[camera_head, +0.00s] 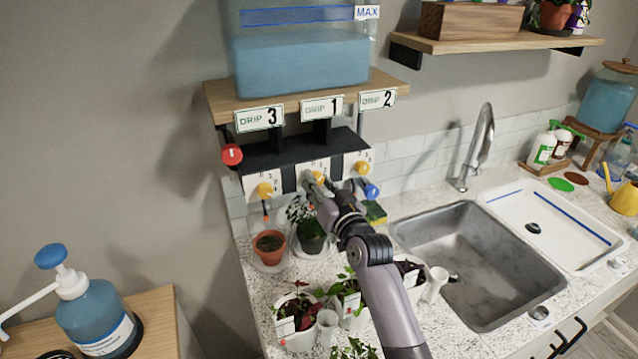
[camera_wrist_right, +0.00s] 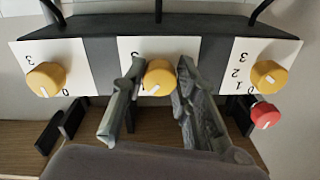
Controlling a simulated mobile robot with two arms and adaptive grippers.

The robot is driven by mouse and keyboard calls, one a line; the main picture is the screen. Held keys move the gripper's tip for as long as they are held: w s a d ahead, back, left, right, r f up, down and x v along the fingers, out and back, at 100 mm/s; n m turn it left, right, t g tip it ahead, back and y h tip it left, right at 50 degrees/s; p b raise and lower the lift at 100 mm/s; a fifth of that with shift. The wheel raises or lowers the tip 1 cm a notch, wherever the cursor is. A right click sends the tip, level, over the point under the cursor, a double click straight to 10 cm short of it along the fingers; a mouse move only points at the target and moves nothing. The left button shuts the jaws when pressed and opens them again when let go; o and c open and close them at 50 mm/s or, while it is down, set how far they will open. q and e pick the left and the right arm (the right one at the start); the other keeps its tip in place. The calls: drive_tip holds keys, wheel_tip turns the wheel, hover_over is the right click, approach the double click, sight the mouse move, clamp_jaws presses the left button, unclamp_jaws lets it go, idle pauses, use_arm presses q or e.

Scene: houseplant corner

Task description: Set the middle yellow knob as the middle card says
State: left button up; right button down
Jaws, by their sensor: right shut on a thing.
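The middle yellow knob (camera_wrist_right: 160,77) sits on the front of the dark bar, on a white scale plate (camera_wrist_right: 130,47). My right gripper (camera_wrist_right: 159,72) is shut on this knob, one finger on each side. In the right wrist view the knob's white mark points down and slightly left; the fingers hide part of its scale. In the head view my right gripper (camera_head: 325,188) covers part of the knob. The middle card (camera_head: 322,108) reads "DRIP 1". My left gripper is not in view.
A left yellow knob (camera_head: 265,190) and a right yellow knob (camera_head: 362,168) flank it. A red knob (camera_head: 232,154) and a blue knob (camera_head: 371,191) are at the bar's ends. Potted plants (camera_head: 270,246) stand below, beside my right arm. The sink (camera_head: 480,265) is to the right.

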drive_tip(key=c, duration=1.2)
unclamp_jaws()
drive_tip(key=shift+c, duration=0.2)
drive_tip(key=v, duration=1.2)
